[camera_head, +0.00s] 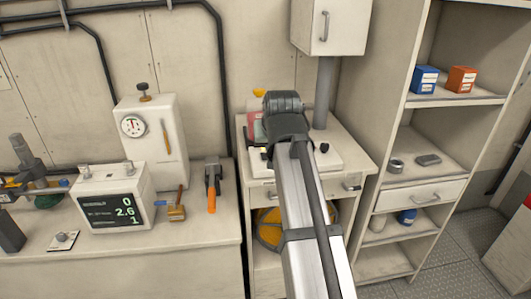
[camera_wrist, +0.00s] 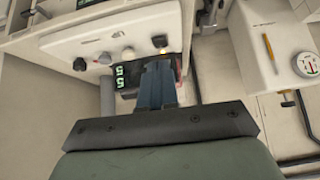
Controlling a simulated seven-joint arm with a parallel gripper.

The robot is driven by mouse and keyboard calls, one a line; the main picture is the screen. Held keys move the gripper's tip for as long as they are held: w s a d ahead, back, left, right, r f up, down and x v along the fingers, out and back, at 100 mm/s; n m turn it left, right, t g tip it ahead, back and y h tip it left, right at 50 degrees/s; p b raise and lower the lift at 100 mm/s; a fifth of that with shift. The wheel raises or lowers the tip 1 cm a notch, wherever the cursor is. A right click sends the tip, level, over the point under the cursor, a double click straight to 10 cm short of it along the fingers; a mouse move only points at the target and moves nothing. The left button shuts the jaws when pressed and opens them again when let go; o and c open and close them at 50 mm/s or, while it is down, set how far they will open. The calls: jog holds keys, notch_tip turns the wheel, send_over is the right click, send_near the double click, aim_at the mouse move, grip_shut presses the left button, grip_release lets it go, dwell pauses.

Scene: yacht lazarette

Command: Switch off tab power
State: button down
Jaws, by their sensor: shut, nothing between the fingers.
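A dark display (camera_wrist: 121,76) with green digits lies by the panel. My gripper (camera_wrist: 158,68) is shut and empty, its fingers in front of the display, partly covering it. I cannot tell whether they touch anything. The panel's label is too small to read, so I cannot tell which control is tab power. In the head view my arm hides the fingers and most of this unit.
A white unit with a green-digit screen (camera_head: 112,211), a small switch plate (camera_head: 63,241), a gauge box (camera_head: 150,140) and orange-handled pliers (camera_head: 211,188) stand on the left bench. Open shelves (camera_head: 440,150) rise at the right; a wall cabinet (camera_head: 331,27) hangs above.

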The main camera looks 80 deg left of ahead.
jog(key=a+r, duration=0.1)
jog(key=a, duration=0.1)
jog(key=a+r, duration=0.1)
jog(key=r, duration=0.1)
jog(key=shift+a+r, duration=0.2)
jog(key=shift+a, duration=0.2)
jog(key=shift+f, duration=0.1)
send_over(264, 157)
jog(key=d, duration=0.1)
notch_tip(264, 157, down, 8)
jog(key=shift+d, duration=0.15)
jog(key=f, duration=0.3)
jog(key=shift+d, duration=0.4)
jog(key=shift+f, duration=0.35)
